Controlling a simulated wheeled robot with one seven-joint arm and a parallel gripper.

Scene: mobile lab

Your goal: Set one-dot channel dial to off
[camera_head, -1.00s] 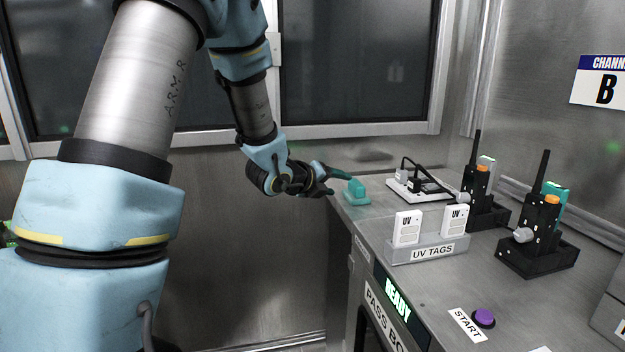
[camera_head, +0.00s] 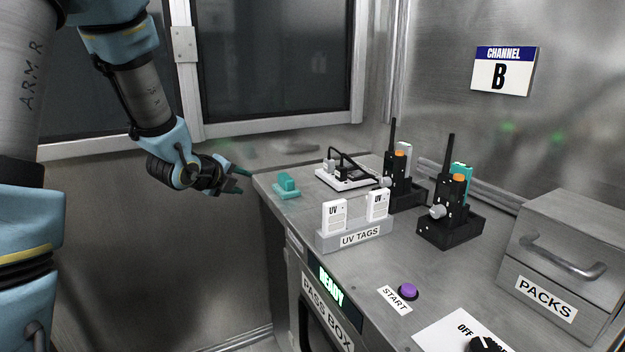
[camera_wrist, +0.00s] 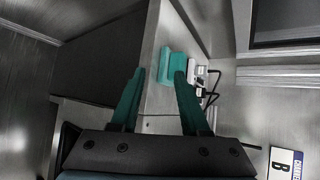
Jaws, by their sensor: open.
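Two black radios stand in dark holders on the bench, the farther radio (camera_head: 398,165) and the nearer radio (camera_head: 449,190). Each has an orange top knob, and a grey dial sticks out at the side: the farther grey dial (camera_head: 385,182) and the nearer grey dial (camera_head: 437,212). Small white dots show on the radios, too small to count. A black knob (camera_head: 487,345) beside an OFF label is cut by the bottom edge. My gripper (camera_head: 240,180) is open and empty, left of the bench corner, far from the dials; its teal fingers (camera_wrist: 158,76) stand apart in the wrist view.
A teal block (camera_head: 286,187) sits on the bench's far left corner near my gripper. A white power strip (camera_head: 345,180), UV tags in a holder (camera_head: 330,243), a purple START button (camera_head: 408,292) and a PACKS drawer (camera_head: 560,260) are around. A wall sign (camera_head: 503,72) reads CHANNEL B.

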